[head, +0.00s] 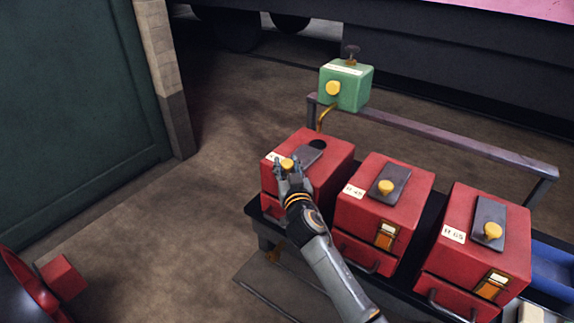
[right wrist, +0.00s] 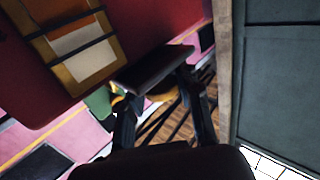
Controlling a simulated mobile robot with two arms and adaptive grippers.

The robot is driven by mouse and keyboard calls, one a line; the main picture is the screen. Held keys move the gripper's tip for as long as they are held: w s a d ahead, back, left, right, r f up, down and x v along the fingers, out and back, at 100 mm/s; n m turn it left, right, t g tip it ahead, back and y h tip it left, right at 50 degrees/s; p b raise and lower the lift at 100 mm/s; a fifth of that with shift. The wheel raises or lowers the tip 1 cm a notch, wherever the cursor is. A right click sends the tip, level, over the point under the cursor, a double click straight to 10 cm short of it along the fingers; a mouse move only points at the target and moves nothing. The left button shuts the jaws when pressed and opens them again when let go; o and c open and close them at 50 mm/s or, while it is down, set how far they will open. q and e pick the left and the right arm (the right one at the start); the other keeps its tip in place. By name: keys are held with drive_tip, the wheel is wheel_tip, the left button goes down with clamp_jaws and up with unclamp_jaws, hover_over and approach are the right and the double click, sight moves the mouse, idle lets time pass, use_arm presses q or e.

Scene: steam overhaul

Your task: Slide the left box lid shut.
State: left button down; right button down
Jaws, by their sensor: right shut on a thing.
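The left box (head: 335,178) is a red box at the left end of a row of 3. Its dark grey lid (head: 307,154) lies on its top, and a dark round opening (head: 318,144) shows uncovered just behind the lid. My right gripper (head: 288,172) is at the front of this lid, shut on its yellow knob (head: 287,163). In the right wrist view the knob (right wrist: 161,92) shows between the two fingers, below the dark plate of the lid (right wrist: 155,68). My left gripper is not in view.
A middle red box (head: 408,200) and a right red box (head: 475,245) stand close beside it, each with a grey lid and yellow knob. A green box (head: 357,88) stands behind, near a rail (head: 450,140). A blue tray (head: 553,268) is at right.

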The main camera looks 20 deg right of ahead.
sight(301, 158)
drive_tip(key=w+d, duration=0.2)
drive_tip(key=w+d+b, duration=0.1)
drive_tip(key=w+d, duration=0.1)
drive_tip(key=d, duration=0.1)
drive_tip(key=shift+w+d+f, duration=0.1)
drive_tip(key=shift+w+d, duration=0.1)
drive_tip(key=shift+d, duration=0.05)
drive_tip(key=c, duration=0.9)
unclamp_jaws()
drive_tip(key=shift+s+d, duration=0.1)
drive_tip(key=shift+s, duration=0.1)
drive_tip(key=s+a, duration=0.1)
drive_tip(key=s, duration=1)
drive_tip(key=shift+s+a, duration=0.3)
drive_tip(key=shift+s, duration=0.1)
